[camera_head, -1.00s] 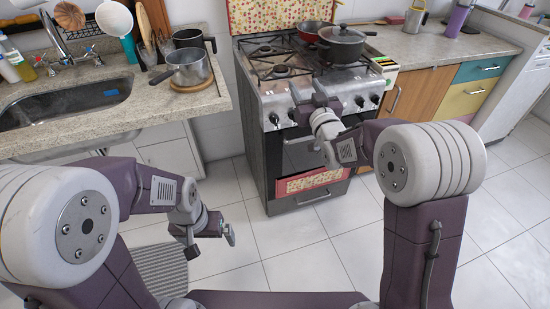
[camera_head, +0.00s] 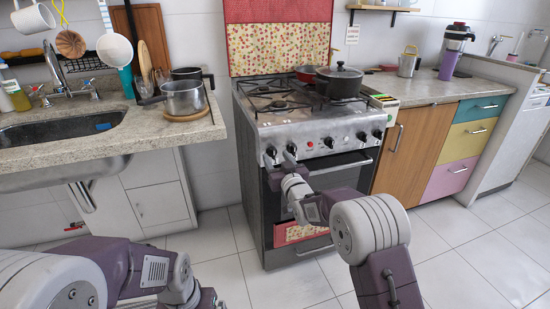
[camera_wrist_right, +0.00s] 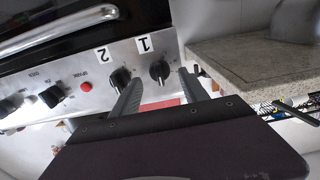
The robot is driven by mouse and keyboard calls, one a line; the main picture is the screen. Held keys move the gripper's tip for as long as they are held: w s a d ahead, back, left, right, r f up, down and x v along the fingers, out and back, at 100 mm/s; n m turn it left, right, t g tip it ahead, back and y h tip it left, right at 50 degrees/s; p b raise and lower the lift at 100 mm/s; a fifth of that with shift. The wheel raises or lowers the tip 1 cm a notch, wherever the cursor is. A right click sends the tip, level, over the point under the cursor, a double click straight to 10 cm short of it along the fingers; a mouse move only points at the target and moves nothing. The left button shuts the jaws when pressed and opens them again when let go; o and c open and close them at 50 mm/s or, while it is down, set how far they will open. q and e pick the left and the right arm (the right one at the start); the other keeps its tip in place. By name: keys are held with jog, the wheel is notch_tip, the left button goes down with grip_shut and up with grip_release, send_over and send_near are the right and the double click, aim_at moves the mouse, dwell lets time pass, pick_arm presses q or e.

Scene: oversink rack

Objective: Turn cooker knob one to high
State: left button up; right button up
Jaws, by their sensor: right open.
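Cooker knob one (camera_wrist_right: 160,71) is a black knob beside the label "1" on the steel front panel. In the head view it is the leftmost knob (camera_head: 270,152). Its grip ridge appears roughly vertical in the wrist view. My right gripper (camera_wrist_right: 160,80) is open, with one finger on each side of knob one. The fingertips are close to the panel; whether they touch the knob I cannot tell. In the head view the right gripper (camera_head: 281,160) is at the panel's left end. My left gripper (camera_head: 208,299) is mostly cut off at the bottom edge.
Knob two (camera_wrist_right: 120,78) sits close beside one finger. A red button (camera_wrist_right: 86,86) and more knobs follow along the panel. The oven door handle (camera_head: 340,166) is below. A stone counter (camera_head: 190,128) with a pot (camera_head: 184,99) stands left of the cooker.

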jog(key=shift+x, duration=1)
grip_shut()
jog(key=shift+n, duration=0.3)
jog(key=n+b, duration=0.2)
jog(key=n, duration=0.4)
jog(key=shift+a+f, duration=0.1)
jog(key=n+b, duration=0.1)
jog(key=n, duration=0.6)
jog(key=shift+s+b, duration=0.1)
jog(key=shift+b, duration=0.3)
grip_release()
